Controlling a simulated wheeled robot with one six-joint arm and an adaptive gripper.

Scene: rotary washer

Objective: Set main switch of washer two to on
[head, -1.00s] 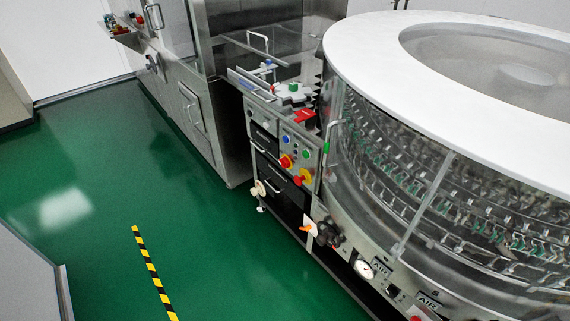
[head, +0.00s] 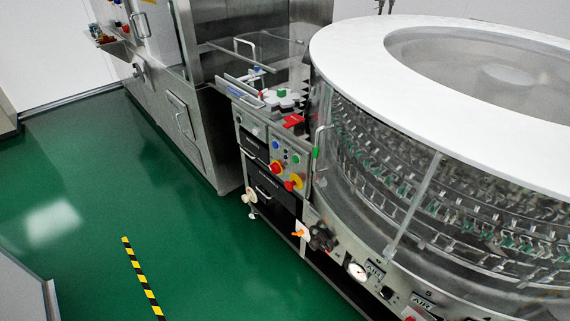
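A rotary washer with a white ring-shaped top (head: 350,40) and clear side walls fills the right of the head view. At its left end is a grey control panel (head: 290,149) with small coloured buttons. Low on this panel are a red knob (head: 275,168) and, to its right, a red knob on a yellow base (head: 294,183). I cannot tell which is the main switch, nor read its setting. No label shows which washer is number two. My gripper is not in view.
A pressure gauge (head: 357,271) sits further right. A steel cabinet (head: 190,110) stands behind left. The green floor (head: 110,190) is open, with a yellow-black stripe (head: 141,279).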

